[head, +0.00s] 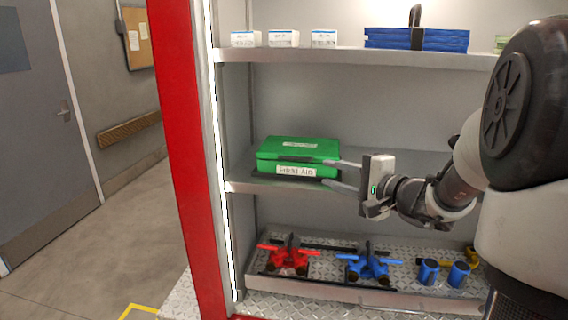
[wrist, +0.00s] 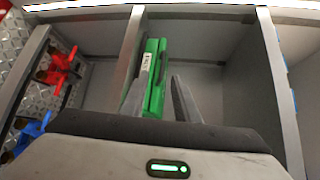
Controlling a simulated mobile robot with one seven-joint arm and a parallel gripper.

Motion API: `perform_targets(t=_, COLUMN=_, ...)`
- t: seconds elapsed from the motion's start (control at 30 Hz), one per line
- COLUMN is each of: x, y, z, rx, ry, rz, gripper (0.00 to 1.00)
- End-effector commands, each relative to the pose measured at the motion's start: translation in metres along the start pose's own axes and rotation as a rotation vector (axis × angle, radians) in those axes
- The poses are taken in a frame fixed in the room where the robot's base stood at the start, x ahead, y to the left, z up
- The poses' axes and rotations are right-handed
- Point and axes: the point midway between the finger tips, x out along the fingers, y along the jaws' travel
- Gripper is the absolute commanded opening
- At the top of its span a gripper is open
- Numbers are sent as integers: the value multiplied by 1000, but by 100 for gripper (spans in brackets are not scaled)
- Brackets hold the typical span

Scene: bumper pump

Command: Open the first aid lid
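The green first aid box (head: 300,152) sits on the middle shelf, at its left end, with a white label on its front. Its lid (head: 302,143) looks closed. My gripper (head: 338,172) is at the right front of the box with its two fingers apart, one above the other. In the wrist view the box (wrist: 154,75) lies ahead, between and slightly left of the open fingers (wrist: 160,98). One finger overlaps the box's label side in that view; I cannot tell whether it touches. Nothing is held.
The upper shelf (head: 350,55) holds small white boxes (head: 284,39) and a blue case (head: 416,39). Below, a metal tray (head: 330,292) holds red valves (head: 288,258), blue valves (head: 368,266) and blue cylinders (head: 428,271). A red post (head: 188,150) stands left of the shelves.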

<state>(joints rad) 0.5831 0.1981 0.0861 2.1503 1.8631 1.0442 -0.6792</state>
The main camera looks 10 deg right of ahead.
Motion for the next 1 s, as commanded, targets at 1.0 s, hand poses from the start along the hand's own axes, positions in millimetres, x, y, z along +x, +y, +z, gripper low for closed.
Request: perform_targets(t=1.0, x=165, y=-9, z=-9, rx=9, ry=16, rz=-25, gripper=28)
